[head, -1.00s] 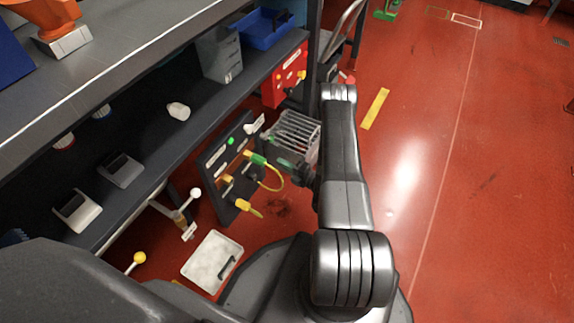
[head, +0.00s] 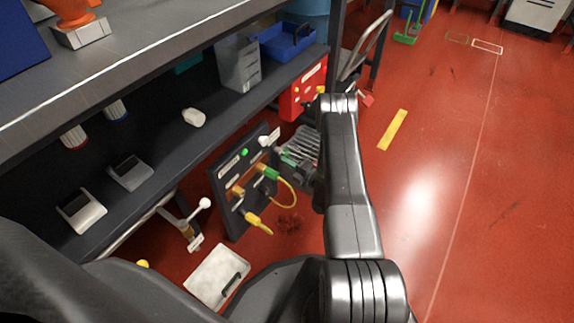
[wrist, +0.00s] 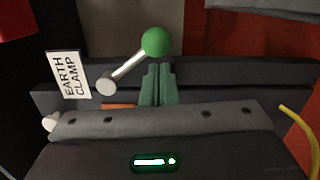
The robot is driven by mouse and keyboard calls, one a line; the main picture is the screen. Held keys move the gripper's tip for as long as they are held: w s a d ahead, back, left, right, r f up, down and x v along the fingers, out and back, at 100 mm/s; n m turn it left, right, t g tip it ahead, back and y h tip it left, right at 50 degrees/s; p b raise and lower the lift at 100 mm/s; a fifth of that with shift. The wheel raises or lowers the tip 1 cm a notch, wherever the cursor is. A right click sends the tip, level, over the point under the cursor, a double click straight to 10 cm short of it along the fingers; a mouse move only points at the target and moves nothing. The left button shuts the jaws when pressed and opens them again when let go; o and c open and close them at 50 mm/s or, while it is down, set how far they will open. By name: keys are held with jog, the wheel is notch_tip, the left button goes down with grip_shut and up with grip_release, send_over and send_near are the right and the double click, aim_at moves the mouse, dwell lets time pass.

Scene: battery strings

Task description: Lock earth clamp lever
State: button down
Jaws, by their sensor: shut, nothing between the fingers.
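The earth clamp lever shows in the wrist view: a pale rod with a green ball (wrist: 156,42) at its upper right end and a round pivot at its lower left. A white EARTH CLAMP label (wrist: 69,75) stands left of the pivot. My gripper (wrist: 158,68) has its green fingers together, with the tips just below the ball in the picture. Whether they touch the lever I cannot tell. In the head view my gripper (head: 290,158) is beside the dark panel (head: 233,212), partly hidden by my arm.
A yellow-green cable (head: 291,195) loops out from the panel; a yellow cable (wrist: 300,138) shows at the wrist view's right. A shelf (head: 160,152) overhangs at left. A red box (head: 303,88) stands behind. A white tray (head: 207,283) lies on the floor. Floor at right is clear.

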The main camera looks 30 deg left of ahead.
jog(key=shift+w, duration=0.1)
jog(key=shift+w+n, duration=0.1)
jog(key=shift+n, duration=0.6)
